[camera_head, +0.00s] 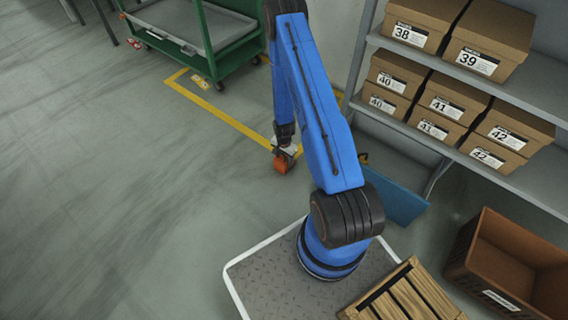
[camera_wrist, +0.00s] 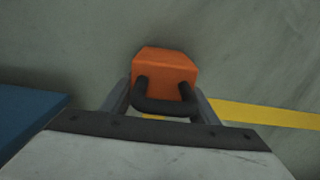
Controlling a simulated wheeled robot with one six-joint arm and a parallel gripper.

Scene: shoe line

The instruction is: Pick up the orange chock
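The orange chock (camera_head: 281,163) is at the end of my arm in the head view, low over or on the grey floor by the yellow line. In the wrist view, the orange chock (camera_wrist: 165,64) is straight ahead, with a dark curved handle (camera_wrist: 166,106) facing my gripper. My gripper (camera_wrist: 160,92) is open, with one finger left of the handle and one right of it. I see gaps between the fingers and the handle. In the head view, my gripper (camera_head: 287,150) is small and partly hidden, just above the chock.
A blue panel (camera_head: 398,202) lies right of the arm, and it also shows in the wrist view (camera_wrist: 25,118). A shelf (camera_head: 535,85) with shoe boxes stands right. A green cart (camera_head: 235,50) stands behind. A brown crate (camera_head: 480,262) and wooden pallet (camera_head: 420,295) are near. Left floor is clear.

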